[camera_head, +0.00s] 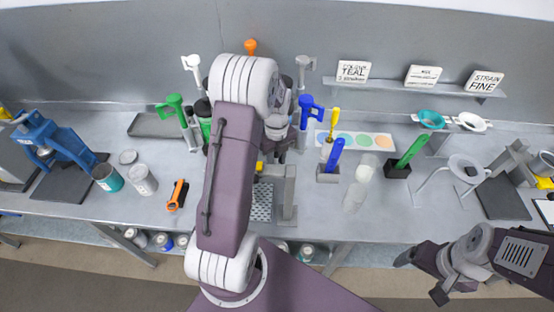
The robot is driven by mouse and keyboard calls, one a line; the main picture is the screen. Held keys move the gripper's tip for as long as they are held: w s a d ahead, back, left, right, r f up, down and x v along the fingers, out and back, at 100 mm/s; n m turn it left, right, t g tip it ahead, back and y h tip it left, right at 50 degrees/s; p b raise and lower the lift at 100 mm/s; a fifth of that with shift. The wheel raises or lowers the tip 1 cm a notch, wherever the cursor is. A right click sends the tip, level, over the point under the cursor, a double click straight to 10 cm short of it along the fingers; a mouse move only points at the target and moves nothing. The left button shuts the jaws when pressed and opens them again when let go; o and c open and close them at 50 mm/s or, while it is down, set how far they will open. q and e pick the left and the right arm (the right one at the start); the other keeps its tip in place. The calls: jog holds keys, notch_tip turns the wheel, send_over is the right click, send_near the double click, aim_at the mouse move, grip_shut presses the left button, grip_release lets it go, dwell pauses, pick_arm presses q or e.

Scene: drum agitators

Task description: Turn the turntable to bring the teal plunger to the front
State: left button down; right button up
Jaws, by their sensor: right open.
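Plungers with upright handles stand in a ring around my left arm: white (192,66), green (176,104), orange (250,46), grey (304,66) and blue (308,107). The turntable under them is hidden by that arm, and I cannot make out a teal plunger. My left gripper (284,146) is among the plungers at the ring's front right, mostly hidden by its own wrist; its fingers and any contact cannot be made out. My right gripper (422,277) is open and empty at the lower right, in front of the bench edge, away from the plungers.
A grey stand (289,196) is on the bench in front of the ring. Blue (335,155) and green (411,150) tools stand in holders to the right. A blue press (58,143), cans (141,179) and an orange tool (177,195) are left.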

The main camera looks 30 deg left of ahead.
pick_arm(q)
jog(key=shift+s+a+r, duration=0.1)
jog(key=shift+s+a, duration=0.25)
pick_arm(e)
jog(key=shift+s+a, duration=0.2)
jog(key=shift+s, duration=0.25)
pick_arm(q)
jog(key=c, duration=1.5)
grip_release()
jog(key=shift+o, duration=0.5)
pick_arm(e)
jog(key=shift+a, duration=0.1)
pick_arm(q)
notch_tip(320, 180, up, 9)
jog(key=shift+s+f+b, duration=0.1)
jog(key=shift+f+b, duration=0.05)
jog(key=shift+b, duration=0.95)
jog(key=shift+r, duration=0.2)
pick_arm(e)
notch_tip(320, 180, down, 2)
jog(key=shift+f, duration=0.1)
